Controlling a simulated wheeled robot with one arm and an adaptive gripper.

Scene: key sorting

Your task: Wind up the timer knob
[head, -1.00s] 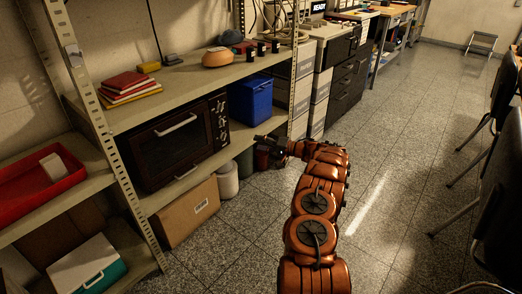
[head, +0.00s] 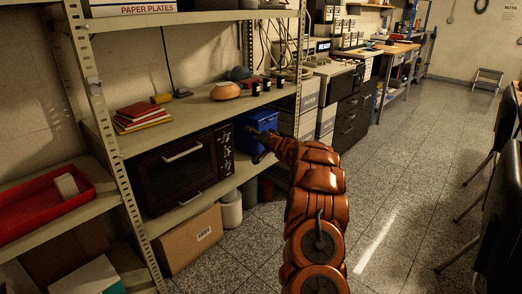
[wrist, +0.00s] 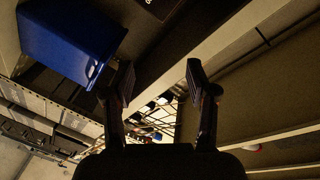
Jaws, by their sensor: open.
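A dark oven (head: 172,178) with a glass door and pale handles sits on the middle shelf in the head view. Its control panel, at the right end of the front, carries several small knobs (head: 227,150); which one is the timer is too small to tell. My gripper (head: 259,133) is open and empty, to the right of the panel and in front of the blue bin (head: 251,119). In the wrist view my gripper (wrist: 158,76) has its fingers apart, with the blue bin (wrist: 66,42) at upper left. No knob is recognisable there.
A metal shelf upright (head: 299,75) stands right of the bin. A cardboard box (head: 188,240) and a pale canister (head: 231,208) are below the oven. A bowl (head: 226,92) and red books (head: 139,112) lie on the shelf above. Floor at right is open, with chairs beyond.

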